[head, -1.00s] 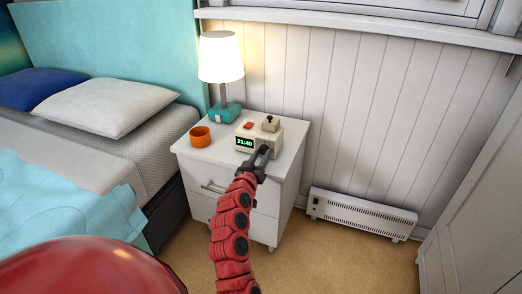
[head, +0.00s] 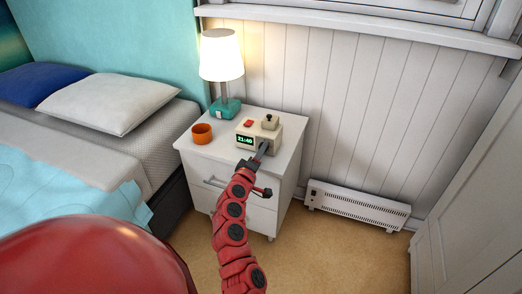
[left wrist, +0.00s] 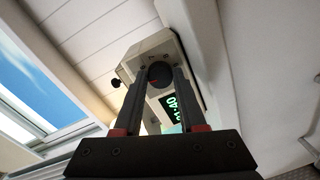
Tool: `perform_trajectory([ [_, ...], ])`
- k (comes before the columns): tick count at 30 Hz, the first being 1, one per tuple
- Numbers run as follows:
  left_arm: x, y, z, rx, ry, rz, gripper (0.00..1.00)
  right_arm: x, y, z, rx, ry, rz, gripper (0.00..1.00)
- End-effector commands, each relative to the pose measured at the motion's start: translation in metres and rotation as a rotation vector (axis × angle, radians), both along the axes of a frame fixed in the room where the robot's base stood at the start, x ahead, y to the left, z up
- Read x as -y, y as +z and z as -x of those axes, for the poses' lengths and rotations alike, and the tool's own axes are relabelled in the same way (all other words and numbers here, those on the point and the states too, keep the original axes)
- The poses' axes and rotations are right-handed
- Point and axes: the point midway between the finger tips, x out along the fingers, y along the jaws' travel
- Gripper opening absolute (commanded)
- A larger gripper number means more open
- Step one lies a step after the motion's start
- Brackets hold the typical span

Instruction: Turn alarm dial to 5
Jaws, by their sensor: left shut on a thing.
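The cream alarm clock (head: 245,131) stands on the white nightstand, its green display reading 21:40. A red button and a small dark-knobbed block are on its top. My left gripper (head: 263,147) is at the right part of the clock's front face. In the left wrist view, its two fingers (left wrist: 160,82) are shut on the round dark dial (left wrist: 160,71), one finger on each side. The dial shows a small reddish mark. In the head view the gripper hides the dial. My right gripper is not in view.
The nightstand (head: 285,150) also holds an orange cup (head: 202,134) left of the clock and a lit lamp (head: 222,60) behind. The bed (head: 110,160) is at left. A white heater (head: 357,205) stands by the wall.

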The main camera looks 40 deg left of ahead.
Motion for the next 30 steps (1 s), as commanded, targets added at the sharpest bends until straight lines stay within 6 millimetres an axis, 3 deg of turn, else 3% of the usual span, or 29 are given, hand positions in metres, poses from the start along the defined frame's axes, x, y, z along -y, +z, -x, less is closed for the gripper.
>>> perform_trajectory([
  [12, -0.0013, 0.0008, 0.0007, 0.039, 0.002, 0.162, 0.00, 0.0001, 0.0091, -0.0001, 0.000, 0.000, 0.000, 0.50],
  [27, -0.0008, -0.0001, 0.0004, 0.042, 0.002, 0.178, 0.00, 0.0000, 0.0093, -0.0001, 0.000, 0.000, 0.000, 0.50],
  [28, -0.0008, -0.0001, 0.0004, 0.042, 0.002, 0.177, 0.42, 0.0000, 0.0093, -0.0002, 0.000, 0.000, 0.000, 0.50],
  [30, -0.0008, -0.0001, 0.0004, 0.042, 0.002, 0.177, 0.54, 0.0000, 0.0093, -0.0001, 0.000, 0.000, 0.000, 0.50],
])
